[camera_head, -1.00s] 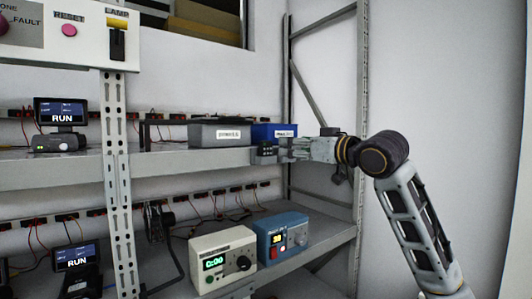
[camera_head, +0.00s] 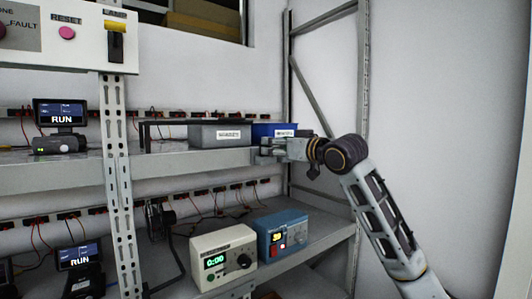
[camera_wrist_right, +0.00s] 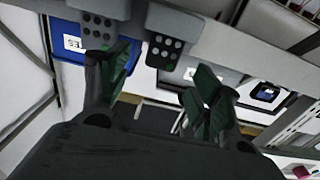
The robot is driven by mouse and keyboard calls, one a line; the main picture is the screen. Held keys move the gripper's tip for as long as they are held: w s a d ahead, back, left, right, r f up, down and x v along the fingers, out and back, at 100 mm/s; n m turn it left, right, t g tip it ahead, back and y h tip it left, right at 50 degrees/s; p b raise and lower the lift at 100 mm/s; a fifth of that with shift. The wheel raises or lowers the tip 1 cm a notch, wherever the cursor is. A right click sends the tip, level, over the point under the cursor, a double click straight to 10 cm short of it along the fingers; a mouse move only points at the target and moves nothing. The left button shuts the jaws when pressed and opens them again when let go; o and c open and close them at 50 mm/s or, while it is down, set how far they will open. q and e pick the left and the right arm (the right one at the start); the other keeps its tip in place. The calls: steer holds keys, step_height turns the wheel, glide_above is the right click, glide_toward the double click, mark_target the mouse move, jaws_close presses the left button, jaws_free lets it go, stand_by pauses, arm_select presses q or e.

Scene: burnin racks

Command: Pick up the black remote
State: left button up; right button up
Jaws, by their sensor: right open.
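I cannot make out a black remote for certain in either view. My right gripper (camera_head: 266,149) is at the upper shelf's front edge, in front of the blue bin and near the right end of the grey bin (camera_head: 217,135). In the right wrist view the gripper (camera_wrist_right: 132,38) has its two dotted grey fingertips apart, with no object visible between them. The blue bin (camera_head: 262,130) is partly hidden behind the gripper; it also shows in the wrist view (camera_wrist_right: 72,48). The fingers hide part of the shelf. My left gripper is not in view.
On the lower shelf stand a cream meter (camera_head: 222,258) and a blue instrument (camera_head: 283,237). RUN monitors (camera_head: 60,112) stand at the left. A perforated upright (camera_head: 122,200) and a panel with a RESET button (camera_head: 67,33) are nearer. Free wall lies right of the rack.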

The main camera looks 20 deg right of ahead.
steer(key=shift+w, duration=0.1)
steer(key=shift+p+x, duration=1.1)
steer(key=shift+x, duration=1.45)
steer(key=shift+a+r, duration=0.1)
steer(key=c, duration=1.1)
steer(key=shift+r, duration=0.2)
steer(key=shift+r+b, duration=0.45)
steer(key=shift+r, duration=4.35)
